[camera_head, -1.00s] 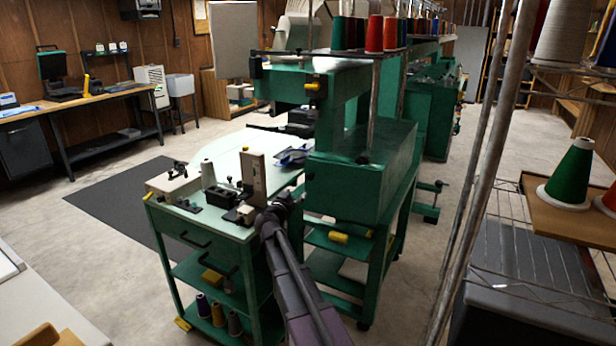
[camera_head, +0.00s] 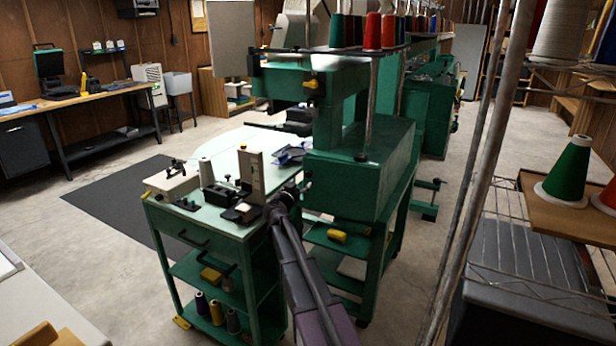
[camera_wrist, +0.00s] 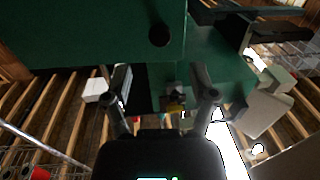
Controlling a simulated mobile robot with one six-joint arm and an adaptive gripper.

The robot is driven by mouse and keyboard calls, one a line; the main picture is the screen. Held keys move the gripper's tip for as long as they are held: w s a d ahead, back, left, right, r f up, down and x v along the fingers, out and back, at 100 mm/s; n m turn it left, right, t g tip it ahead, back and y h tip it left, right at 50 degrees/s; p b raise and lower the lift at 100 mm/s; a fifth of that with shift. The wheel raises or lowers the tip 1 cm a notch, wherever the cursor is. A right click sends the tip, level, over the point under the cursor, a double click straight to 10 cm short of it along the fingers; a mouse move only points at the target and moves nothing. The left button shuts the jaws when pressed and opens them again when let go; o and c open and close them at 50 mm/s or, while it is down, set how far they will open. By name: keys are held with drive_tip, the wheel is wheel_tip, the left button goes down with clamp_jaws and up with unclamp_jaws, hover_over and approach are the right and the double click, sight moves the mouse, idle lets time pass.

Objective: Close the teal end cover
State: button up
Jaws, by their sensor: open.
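The teal sewing machine's near end is a large box-shaped teal housing (camera_head: 345,190) with a dark round knob, right of centre. I take this to be the end cover, but cannot tell how far open it stands. In the wrist view a broad teal panel (camera_wrist: 95,35) with a dark knob fills the upper part. My gripper (camera_wrist: 161,88) is open, with its two fingers apart and nothing clearly held. A dark gap and a small yellow part show between and beyond the fingers. In the head view my gripper (camera_head: 300,188) is small and partly hidden, just left of the housing.
A teal cart (camera_head: 205,235) with tools on its top stands left of my arm. A grey upright block (camera_head: 251,175) on it is close to my gripper. A metal post (camera_head: 475,180) and a shelf with thread cones (camera_head: 567,168) stand at right. Floor at left is open.

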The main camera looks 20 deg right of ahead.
sight(308, 176)
drive_tip(key=shift+x, duration=4)
clamp_jaws()
